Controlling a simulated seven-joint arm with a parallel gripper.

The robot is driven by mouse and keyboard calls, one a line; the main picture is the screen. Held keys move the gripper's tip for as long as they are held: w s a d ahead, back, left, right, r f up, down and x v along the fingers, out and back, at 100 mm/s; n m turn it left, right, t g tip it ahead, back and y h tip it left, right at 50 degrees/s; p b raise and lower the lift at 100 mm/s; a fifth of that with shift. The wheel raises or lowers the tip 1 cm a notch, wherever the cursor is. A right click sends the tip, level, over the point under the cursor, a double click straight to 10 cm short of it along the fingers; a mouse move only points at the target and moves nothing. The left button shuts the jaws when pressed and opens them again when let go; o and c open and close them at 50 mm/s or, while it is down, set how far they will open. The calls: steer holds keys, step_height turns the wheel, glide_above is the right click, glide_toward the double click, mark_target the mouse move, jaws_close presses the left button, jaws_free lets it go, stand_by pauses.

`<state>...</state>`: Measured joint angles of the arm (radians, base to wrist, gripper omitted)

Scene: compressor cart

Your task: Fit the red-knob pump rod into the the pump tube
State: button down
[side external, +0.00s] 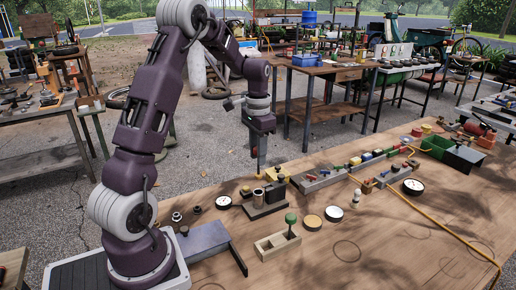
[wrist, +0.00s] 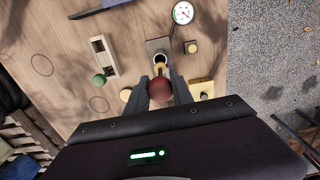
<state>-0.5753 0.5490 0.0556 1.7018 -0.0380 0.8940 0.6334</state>
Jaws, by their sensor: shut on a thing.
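My gripper (wrist: 161,82) is shut on the pump rod, whose red knob (wrist: 161,91) shows between the fingers in the wrist view. In the side view my gripper (side external: 261,165) points straight down above the workbench. The pump tube (wrist: 159,54) is a grey upright cylinder on a dark base, just beyond the fingers in the wrist view. It also shows in the side view (side external: 258,196), below and close to my gripper.
The bench's right front (side external: 400,250) is mostly clear.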

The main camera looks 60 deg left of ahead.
mark_target(258, 175)
steer(key=shift+f, duration=2.1)
steer(key=shift+f, duration=3.5)
steer(key=c, duration=1)
jaws_free()
steer(key=shift+c, duration=0.2)
step_height(258, 175, up, 7)
